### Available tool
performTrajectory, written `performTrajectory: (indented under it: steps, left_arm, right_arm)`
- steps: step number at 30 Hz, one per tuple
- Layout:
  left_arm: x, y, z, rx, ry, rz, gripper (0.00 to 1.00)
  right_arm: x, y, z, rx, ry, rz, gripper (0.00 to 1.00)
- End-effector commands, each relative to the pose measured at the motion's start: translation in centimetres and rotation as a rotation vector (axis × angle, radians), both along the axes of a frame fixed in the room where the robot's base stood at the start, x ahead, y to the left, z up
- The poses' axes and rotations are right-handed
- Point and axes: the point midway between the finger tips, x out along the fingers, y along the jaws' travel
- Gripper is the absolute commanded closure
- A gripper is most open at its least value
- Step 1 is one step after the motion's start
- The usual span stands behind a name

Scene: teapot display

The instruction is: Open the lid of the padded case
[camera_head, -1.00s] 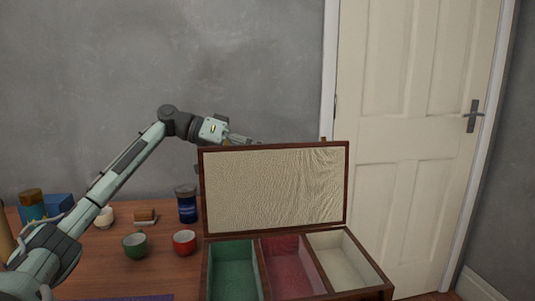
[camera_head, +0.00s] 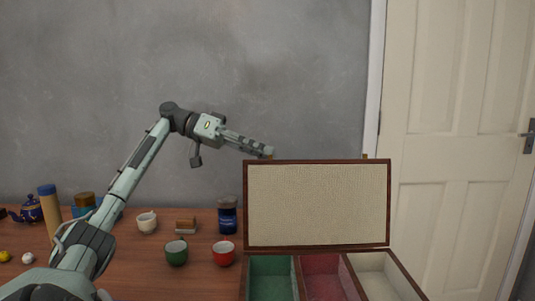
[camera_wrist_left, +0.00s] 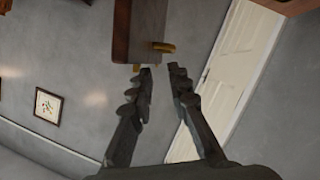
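The padded case (camera_head: 246,285) stands on the table with its lid (camera_head: 318,205) raised upright, showing a cream lining. Its inside has green, red and cream compartments. My left gripper (camera_head: 268,152) is at the top left corner of the lid. In the left wrist view its two fingers (camera_wrist_left: 161,72) are apart with nothing between their tips. The dark wooden edge of the lid (camera_wrist_left: 137,35) and a brass piece (camera_wrist_left: 163,47) lie just beyond the fingertips. I cannot tell whether a fingertip touches them. My right gripper is not in view.
Left of the case are a red cup (camera_head: 223,256), a green cup (camera_head: 176,254), a dark blue jar (camera_head: 227,218), a white cup (camera_head: 146,223) and a blue teapot (camera_head: 27,212). A white door (camera_head: 450,130) stands behind to the right.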

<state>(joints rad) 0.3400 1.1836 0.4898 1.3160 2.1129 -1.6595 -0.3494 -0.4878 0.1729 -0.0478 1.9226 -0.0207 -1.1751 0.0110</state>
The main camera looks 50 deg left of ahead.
Motion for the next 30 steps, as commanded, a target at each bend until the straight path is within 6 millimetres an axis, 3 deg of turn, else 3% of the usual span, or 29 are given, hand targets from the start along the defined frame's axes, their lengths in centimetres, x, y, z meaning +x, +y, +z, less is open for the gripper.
performTrajectory:
  steps: [8, 30]
  left_arm:
    - [-0.2, 0.4, 0.2, 0.001, -0.001, 0.001, 0.82]
    - [-2.9, 4.6, 1.5, -0.001, 0.000, 0.001, 0.82]
  right_arm:
    - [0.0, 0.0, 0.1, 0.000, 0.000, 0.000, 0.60]
    - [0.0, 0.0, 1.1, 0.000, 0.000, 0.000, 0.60]
